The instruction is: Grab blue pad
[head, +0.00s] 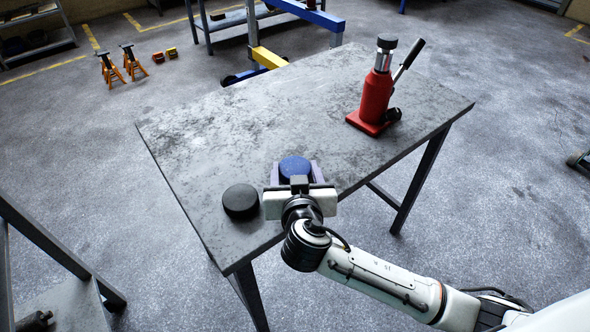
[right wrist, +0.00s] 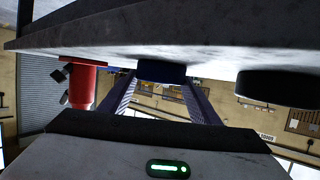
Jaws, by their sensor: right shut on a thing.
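The blue pad (head: 295,168) is a round, thick disc at the near edge of the table. In the right wrist view, which looks upside down, the blue pad (right wrist: 161,72) shows dark between the two fingers and appears to be against the tabletop. My right gripper (head: 296,172) reaches in from the near side, with a purple-grey finger on each side of the pad, shut on it. The fingers also show in the right wrist view (right wrist: 160,84). The pad's near side is partly hidden by the gripper. My left gripper is not in view.
A black round pad (head: 240,201) lies just left of my right gripper on the grey table (head: 220,130). A red bottle jack (head: 375,95) with a handle stands at the back right. The table's middle and left are clear. Orange stands (head: 131,62) are on the floor behind.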

